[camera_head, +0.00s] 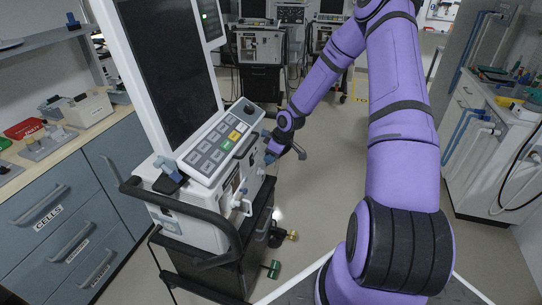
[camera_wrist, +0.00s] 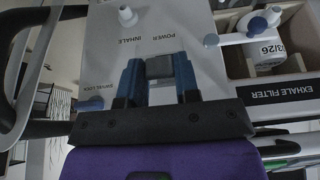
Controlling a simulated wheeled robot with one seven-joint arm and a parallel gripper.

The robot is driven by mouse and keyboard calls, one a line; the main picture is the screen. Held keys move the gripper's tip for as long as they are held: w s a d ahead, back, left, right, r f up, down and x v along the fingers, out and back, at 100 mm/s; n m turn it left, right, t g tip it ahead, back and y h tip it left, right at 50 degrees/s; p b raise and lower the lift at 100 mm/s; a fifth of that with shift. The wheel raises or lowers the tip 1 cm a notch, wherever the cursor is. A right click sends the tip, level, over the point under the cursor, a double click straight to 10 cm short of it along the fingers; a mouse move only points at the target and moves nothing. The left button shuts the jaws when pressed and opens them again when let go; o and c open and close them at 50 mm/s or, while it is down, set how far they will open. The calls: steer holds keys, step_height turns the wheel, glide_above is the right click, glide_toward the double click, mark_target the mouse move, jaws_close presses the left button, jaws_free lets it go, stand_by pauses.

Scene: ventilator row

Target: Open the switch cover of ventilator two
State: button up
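A ventilator (camera_head: 168,203) with a tall dark screen and a keypad stands left of centre in the head view. I cannot read its number. My gripper (camera_head: 268,147) is at the right side of its body there. In the wrist view, a dark grey block (camera_wrist: 159,67), apparently the switch cover, sits on the light panel (camera_wrist: 105,50) beside the upside-down word POWER. The two blue fingers of my gripper (camera_wrist: 159,80) stand on either side of the block, close to its sides. I cannot tell whether they press on it. The switch itself is not visible.
A black handle bar (camera_head: 190,212) curves around the ventilator's front. A bin marked EXHALE FILTER (camera_wrist: 280,90) and a white port with a blue knob (camera_wrist: 240,37) lie beside the panel. More ventilators (camera_head: 258,45) stand behind.

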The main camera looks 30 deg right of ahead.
steer(key=shift+w+a+r+g+h, duration=0.1)
steer(key=shift+r+g+h, duration=0.3)
steer(key=shift+g, duration=0.2)
steer(key=o, duration=0.9)
steer(key=v, duration=1.1)
